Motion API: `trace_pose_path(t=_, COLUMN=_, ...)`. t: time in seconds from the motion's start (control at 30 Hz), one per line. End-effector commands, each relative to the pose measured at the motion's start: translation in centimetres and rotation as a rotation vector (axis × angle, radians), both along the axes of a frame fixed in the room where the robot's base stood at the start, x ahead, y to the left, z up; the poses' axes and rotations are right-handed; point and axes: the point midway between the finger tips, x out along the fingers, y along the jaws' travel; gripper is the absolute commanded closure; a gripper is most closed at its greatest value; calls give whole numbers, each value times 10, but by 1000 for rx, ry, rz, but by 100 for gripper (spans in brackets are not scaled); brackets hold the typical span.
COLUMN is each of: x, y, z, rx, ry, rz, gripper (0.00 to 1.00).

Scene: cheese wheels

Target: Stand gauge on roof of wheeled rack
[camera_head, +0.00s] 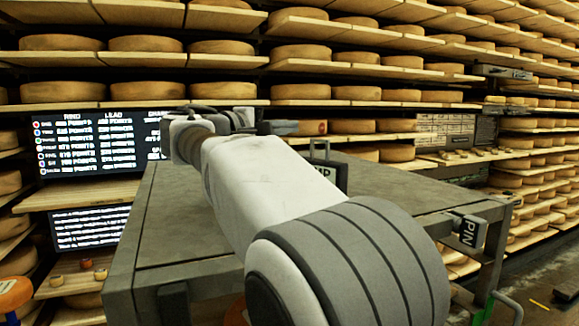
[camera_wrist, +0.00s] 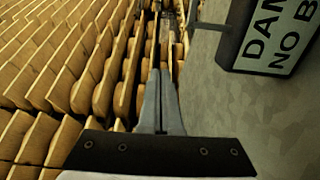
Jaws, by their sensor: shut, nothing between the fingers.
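A black box with a handle (camera_head: 322,170), possibly the gauge, stands on the grey top (camera_head: 400,190) of a large metal frame, possibly the wheeled rack. My arm hides its left part in the head view. My gripper (camera_head: 285,128) is beyond and above the top. In the wrist view its fingers (camera_wrist: 161,75) are together and empty, left of the box and apart from it. No wheels are visible.
Shelves of cheese wheels (camera_head: 150,89) line the back wall. Two dark screens (camera_head: 92,145) are at the left. A tag marked "PIN" (camera_head: 468,231) hangs at the frame's right edge. The right part of the grey top is clear.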

Motion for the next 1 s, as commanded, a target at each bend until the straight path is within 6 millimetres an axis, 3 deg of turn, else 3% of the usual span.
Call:
trace_pose_path(t=0.03, x=-1, y=0, z=-15, rx=-4, ry=5, rz=0, gripper=100)
trace_pose_path(t=0.2, x=-1, y=0, z=-49, rx=-4, ry=5, rz=0, gripper=100)
trace_pose_path(t=0.47, x=-2, y=0, z=-93, rx=-2, ry=2, rz=0, gripper=100)
trace_pose_path(t=1.0, x=-11, y=-6, z=-90, rx=0, ry=0, rz=0, gripper=100)
